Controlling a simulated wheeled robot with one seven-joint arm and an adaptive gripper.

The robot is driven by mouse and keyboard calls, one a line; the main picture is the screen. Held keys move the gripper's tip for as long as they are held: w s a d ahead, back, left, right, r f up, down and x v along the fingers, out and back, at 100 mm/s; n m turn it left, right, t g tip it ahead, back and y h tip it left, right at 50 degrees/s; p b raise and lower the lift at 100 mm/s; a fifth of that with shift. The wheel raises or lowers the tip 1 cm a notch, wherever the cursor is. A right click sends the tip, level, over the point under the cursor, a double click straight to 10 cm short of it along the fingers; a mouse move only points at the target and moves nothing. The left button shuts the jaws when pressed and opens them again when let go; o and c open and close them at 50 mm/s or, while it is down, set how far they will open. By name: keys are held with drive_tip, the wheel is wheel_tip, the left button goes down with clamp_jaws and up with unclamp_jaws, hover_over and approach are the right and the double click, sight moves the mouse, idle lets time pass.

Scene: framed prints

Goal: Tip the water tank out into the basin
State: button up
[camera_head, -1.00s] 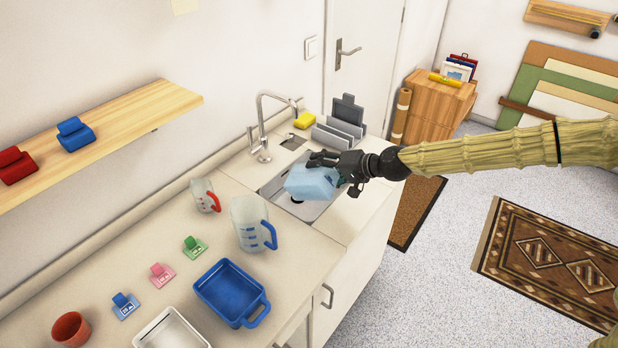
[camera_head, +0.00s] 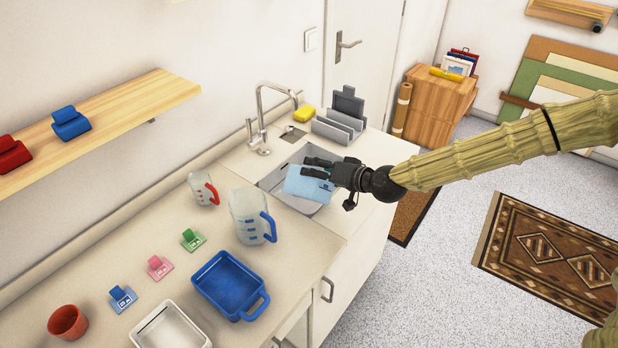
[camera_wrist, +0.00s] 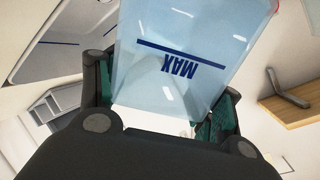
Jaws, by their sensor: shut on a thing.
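The water tank (camera_head: 308,184) is a pale blue, see-through box held over the sink basin (camera_head: 277,178) in the head view. My gripper (camera_head: 322,168) is shut on it from the right. In the wrist view the tank (camera_wrist: 190,65) fills the middle between my gripper's fingers (camera_wrist: 165,105), with a dark line and the word MAX upside down. The tank looks tilted. I cannot tell whether water is in it. The basin also shows at upper left in the wrist view (camera_wrist: 70,62). The tank and gripper hide part of the basin.
The tap (camera_head: 262,115) stands behind the basin. A grey rack (camera_head: 340,122) and yellow sponge (camera_head: 304,114) are at its far end. A blue-handled jug (camera_head: 248,215), red-handled jug (camera_head: 202,188) and blue tray (camera_head: 229,285) stand on the near counter.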

sight(308, 194)
drive_tip(key=shift+s+a+r+n+t+b, duration=0.2)
drive_tip(key=shift+s+r+n+t+b, duration=0.05)
drive_tip(key=shift+s+n+t+b, duration=0.25)
drive_tip(key=shift+s+a+r+n+t+b, duration=0.25)
drive_tip(key=shift+s+n+t+b, duration=0.15)
drive_tip(key=shift+s+b, duration=0.1)
drive_tip(key=s+b, duration=0.1)
drive_tip(key=s+a+n+t+b, duration=0.1)
drive_tip(key=s+n+b, duration=0.1)
drive_tip(key=shift+s+a+r+b, duration=0.15)
drive_tip(key=shift+s+r+b, duration=0.15)
drive_tip(key=shift+r, duration=0.05)
drive_tip(key=s+n+b, duration=0.1)
drive_tip(key=b, duration=0.1)
drive_tip(key=s+f+n+t+b, duration=0.1)
drive_tip(key=b, duration=0.1)
drive_tip(key=shift+a+f+t, duration=0.15)
drive_tip(key=shift+a+t, duration=0.15)
drive_tip(key=shift+a, duration=0.1)
drive_tip(key=shift+s+a+r+n+t+y+b, duration=0.2)
drive_tip(key=shift+s+n+y+b, duration=0.15)
drive_tip(key=shift+b, duration=0.3)
drive_tip(key=shift+s+a+r+n+t+y+b, duration=0.1)
drive_tip(key=shift+s+n+t+y+b, duration=0.2)
drive_tip(key=shift+b, duration=0.3)
drive_tip(key=shift+s, duration=0.1)
